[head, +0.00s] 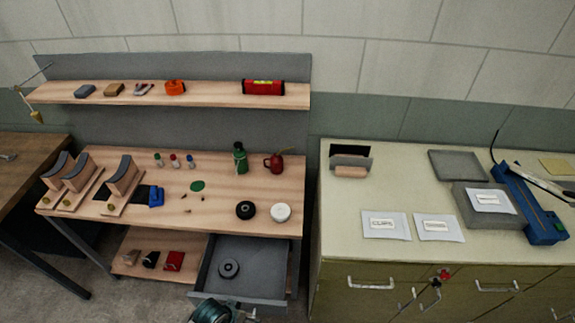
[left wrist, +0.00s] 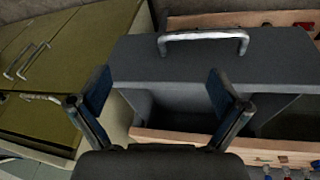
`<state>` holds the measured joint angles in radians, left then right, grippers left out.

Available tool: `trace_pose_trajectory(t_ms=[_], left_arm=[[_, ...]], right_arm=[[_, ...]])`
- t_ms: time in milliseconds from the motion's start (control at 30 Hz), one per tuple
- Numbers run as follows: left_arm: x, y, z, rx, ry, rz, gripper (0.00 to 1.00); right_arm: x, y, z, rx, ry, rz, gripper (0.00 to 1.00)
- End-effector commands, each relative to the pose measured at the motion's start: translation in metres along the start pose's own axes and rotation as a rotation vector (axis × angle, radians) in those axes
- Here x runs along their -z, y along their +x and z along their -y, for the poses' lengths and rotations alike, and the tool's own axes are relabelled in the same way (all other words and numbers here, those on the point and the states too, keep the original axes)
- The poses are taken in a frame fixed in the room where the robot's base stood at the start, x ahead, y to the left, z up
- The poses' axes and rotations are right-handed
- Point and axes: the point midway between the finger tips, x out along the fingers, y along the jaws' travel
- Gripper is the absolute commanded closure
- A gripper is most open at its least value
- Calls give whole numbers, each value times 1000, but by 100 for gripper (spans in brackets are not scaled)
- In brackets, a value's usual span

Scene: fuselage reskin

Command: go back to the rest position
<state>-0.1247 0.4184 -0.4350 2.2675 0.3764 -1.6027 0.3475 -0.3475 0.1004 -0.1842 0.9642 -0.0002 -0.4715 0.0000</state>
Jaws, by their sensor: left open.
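My left gripper (left wrist: 158,80) is open in the left wrist view, with its two dark blue fingers spread wide and nothing between them. Beyond the fingertips is the grey front of a drawer (left wrist: 285,60) with a silver handle (left wrist: 203,36); the fingers stand apart from the handle. In the head view the grey drawer (head: 277,302) is pulled open under the workbench, with a black roll (head: 229,268) inside. A teal, rounded part at the bottom edge, in front of the drawer, seems to be of my left arm. My right gripper is not in view.
The wooden workbench (head: 225,215) holds a green bottle (head: 240,158), a red oil can (head: 275,163), two tape rolls and sanding blocks. A cabinet (head: 340,235) at right carries labelled bags, trays and a blue tool (head: 535,210). Keys (head: 437,284) hang at its front.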

Motion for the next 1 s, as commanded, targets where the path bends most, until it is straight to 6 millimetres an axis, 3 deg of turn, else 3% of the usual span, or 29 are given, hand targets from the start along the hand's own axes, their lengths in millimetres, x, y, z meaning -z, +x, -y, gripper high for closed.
trace_pose_trajectory(t_ms=[167,500,767,1000], left_arm=[[-30,-10,5,47,-36,-41,0],[-101,-36,43,222,-103,1,0],[-108,43,57,211,-94,31,0],[-140,132,68,202,-92,69,0]], right_arm=[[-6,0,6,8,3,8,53],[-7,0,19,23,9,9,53],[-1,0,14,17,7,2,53],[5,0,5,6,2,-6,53]])
